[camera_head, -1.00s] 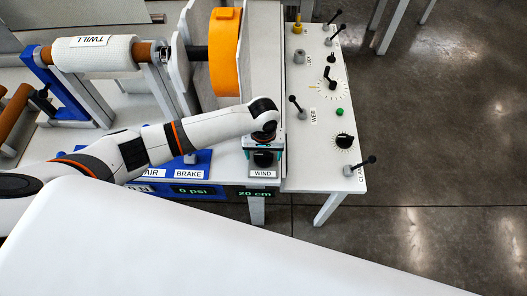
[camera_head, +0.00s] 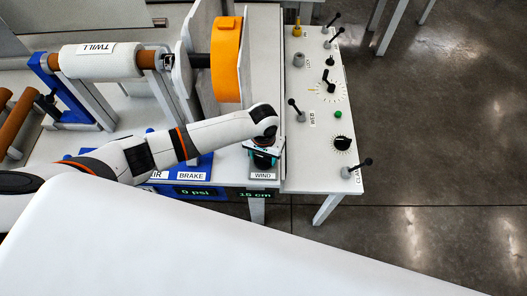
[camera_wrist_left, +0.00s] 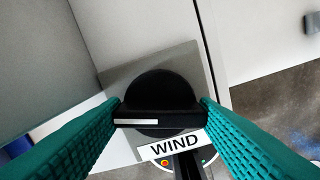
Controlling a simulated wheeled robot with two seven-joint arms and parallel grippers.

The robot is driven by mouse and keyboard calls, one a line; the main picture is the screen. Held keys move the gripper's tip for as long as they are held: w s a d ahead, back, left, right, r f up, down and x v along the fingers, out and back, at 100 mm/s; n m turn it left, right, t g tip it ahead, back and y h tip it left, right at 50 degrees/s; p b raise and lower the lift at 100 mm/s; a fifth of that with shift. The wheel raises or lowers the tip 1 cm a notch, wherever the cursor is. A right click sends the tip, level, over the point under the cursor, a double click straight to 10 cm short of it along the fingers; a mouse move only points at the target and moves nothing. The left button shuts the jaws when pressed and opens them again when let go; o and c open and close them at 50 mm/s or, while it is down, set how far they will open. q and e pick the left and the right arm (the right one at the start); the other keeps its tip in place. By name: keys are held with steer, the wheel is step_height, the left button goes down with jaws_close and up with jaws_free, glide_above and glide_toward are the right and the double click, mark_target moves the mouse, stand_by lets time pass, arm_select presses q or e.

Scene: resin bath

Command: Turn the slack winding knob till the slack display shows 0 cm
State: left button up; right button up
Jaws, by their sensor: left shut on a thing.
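The black winding knob (camera_wrist_left: 160,92) sits on a grey plate labelled WIND in the left wrist view. My left gripper (camera_wrist_left: 160,112) has its teal fingers on both sides of the knob's raised bar, shut on it. The bar lies nearly level across that view, with a white mark on its left part. In the head view the left gripper (camera_head: 263,154) covers much of the knob (camera_head: 262,162). The slack display (camera_head: 254,194) on the table's front edge reads what looks like 15 cm, in green. My right gripper is not in view.
The panel (camera_head: 318,168) to the right carries several levers, dials and a green button (camera_head: 338,114). Left of the knob are a blue base with a BRAKE label (camera_head: 190,176) and a 0 psi display (camera_head: 195,191). An orange roll (camera_head: 227,60) stands behind.

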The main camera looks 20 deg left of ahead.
arm_select(q)
steer(key=m+p, duration=0.2)
steer(key=m, duration=0.2)
steer(key=shift+r+m, duration=0.15)
steer(key=shift+m, duration=0.15)
steer(key=m+p, duration=0.1)
steer(key=m, duration=0.3)
steer(key=shift+m+p, duration=0.3)
steer(key=shift+p, duration=0.05)
steer(key=m, duration=0.4)
steer(key=shift+m, duration=0.3)
steer(key=m, duration=0.5)
steer(key=o, duration=1)
